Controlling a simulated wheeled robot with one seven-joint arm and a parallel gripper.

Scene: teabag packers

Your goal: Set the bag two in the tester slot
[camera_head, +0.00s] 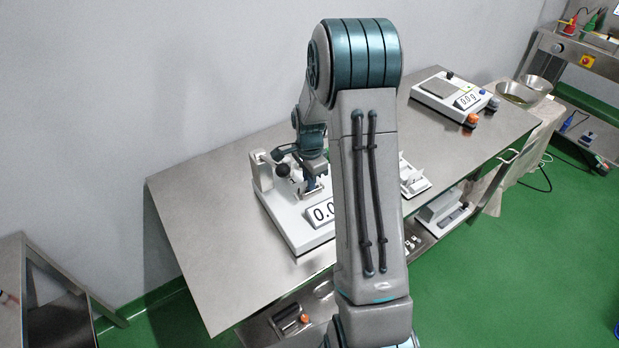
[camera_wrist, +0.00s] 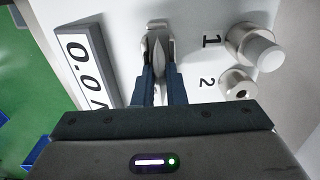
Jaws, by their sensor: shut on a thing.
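The tester (camera_head: 283,222) is a white machine on the steel table, with a display (camera_head: 322,213) reading 0.0 at its front. In the wrist view its white top (camera_wrist: 115,20) fills the background, with the display (camera_wrist: 85,65) at left. My gripper (camera_wrist: 160,78) has two blue fingers shut on a thin pale bag (camera_wrist: 151,46). The bag's tip reaches between the pale walls of a small slot fitting (camera_wrist: 166,27). I cannot tell whether it touches the bottom. In the head view my gripper (camera_head: 314,184) is over the tester; the bag cannot be made out there.
A scale (camera_head: 440,95) and metal bowls (camera_head: 520,92) are at the back right. The table's left part (camera_head: 200,220) is clear.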

